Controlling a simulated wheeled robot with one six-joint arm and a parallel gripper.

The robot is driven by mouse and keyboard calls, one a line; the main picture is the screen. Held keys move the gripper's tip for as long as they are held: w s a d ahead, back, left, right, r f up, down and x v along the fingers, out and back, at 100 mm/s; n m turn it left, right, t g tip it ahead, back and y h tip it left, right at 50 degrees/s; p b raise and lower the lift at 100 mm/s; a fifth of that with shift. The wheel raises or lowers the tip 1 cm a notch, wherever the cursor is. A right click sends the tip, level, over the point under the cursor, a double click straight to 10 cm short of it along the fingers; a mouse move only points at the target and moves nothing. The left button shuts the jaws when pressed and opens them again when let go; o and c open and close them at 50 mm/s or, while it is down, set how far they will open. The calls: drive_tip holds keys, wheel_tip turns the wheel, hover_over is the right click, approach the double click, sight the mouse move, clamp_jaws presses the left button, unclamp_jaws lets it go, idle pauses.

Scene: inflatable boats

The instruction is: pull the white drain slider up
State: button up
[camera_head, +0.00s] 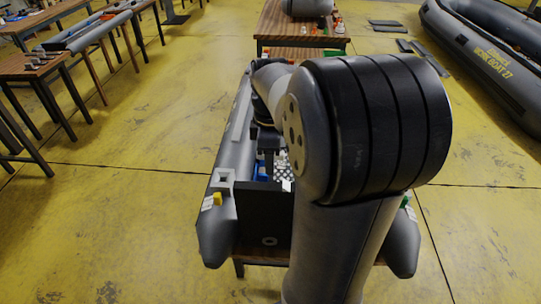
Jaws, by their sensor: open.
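A grey inflatable boat (232,150) lies on a wooden table in front of me, its dark transom board (262,212) facing me. My gripper (268,158) is small and partly hidden by my arm. It points down over the inside of the boat, beyond the transom, apart from the white fitting, and is open. No held thing shows.
My arm hides the boat's right part. Blue items (261,171) lie inside the boat. A yellow piece (217,199) is on the left tube end, a green piece (405,200) on the right. Workbenches (38,66) stand left, a large boat (485,55) right. The yellow floor between is clear.

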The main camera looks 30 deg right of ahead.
drive_tip(key=shift+r, duration=0.1)
wheel_tip(320, 180, up, 7)
drive_tip(key=p, duration=0.6)
drive_tip(key=shift+p, duration=0.35)
drive_tip(key=shift+f, duration=0.2)
wheel_tip(320, 180, down, 8)
drive_tip(key=b, duration=0.7)
drive_tip(key=shift+b, duration=0.35)
drive_tip(key=shift+r, duration=0.15)
